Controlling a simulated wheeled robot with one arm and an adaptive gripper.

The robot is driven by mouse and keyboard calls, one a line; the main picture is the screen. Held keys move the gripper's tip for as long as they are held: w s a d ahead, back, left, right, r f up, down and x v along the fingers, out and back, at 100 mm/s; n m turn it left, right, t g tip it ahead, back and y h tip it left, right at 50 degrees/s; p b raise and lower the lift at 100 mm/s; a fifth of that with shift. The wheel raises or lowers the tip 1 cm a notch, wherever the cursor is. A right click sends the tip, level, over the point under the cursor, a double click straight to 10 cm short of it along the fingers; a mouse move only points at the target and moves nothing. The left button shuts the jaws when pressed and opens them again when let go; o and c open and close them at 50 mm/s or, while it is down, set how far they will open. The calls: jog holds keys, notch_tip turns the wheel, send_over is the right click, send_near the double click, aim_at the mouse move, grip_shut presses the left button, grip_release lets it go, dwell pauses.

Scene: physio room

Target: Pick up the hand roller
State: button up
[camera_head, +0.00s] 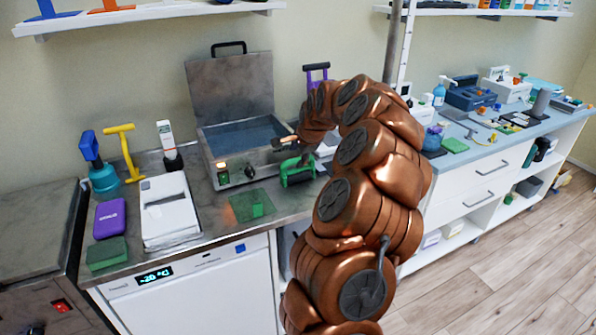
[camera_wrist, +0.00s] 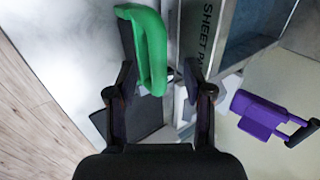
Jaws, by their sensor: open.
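A green handled item (camera_head: 298,171), which may be the hand roller, stands on the steel counter just in front of the metal bath. In the wrist view the green item (camera_wrist: 153,45) lies ahead of my gripper, with its near end close to the space between the fingertips. My gripper (camera_wrist: 160,78) is open, with nothing held between its fingers. In the head view my gripper (camera_head: 305,155) is just above the green item, partly hidden by my arm. I cannot tell whether a finger touches it.
The open metal bath (camera_head: 243,133) stands close behind. A purple handled item (camera_head: 316,74) is farther back; it also shows in the wrist view (camera_wrist: 262,112).

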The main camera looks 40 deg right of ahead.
aim_at(298, 159)
jog(key=shift+d+p+x, duration=0.15)
jog(key=shift+p+x, duration=0.35)
jog(key=shift+x, duration=0.45)
jog(key=shift+d+p+x, duration=0.15)
jog(key=shift+p+x, duration=0.3)
jog(key=shift+x, duration=0.5)
jog(key=shift+w+d+f, duration=0.1)
jog(key=shift+d+f, duration=0.05)
jog(key=shift+f, duration=0.4)
jog(key=shift+c, duration=0.5)
grip_shut()
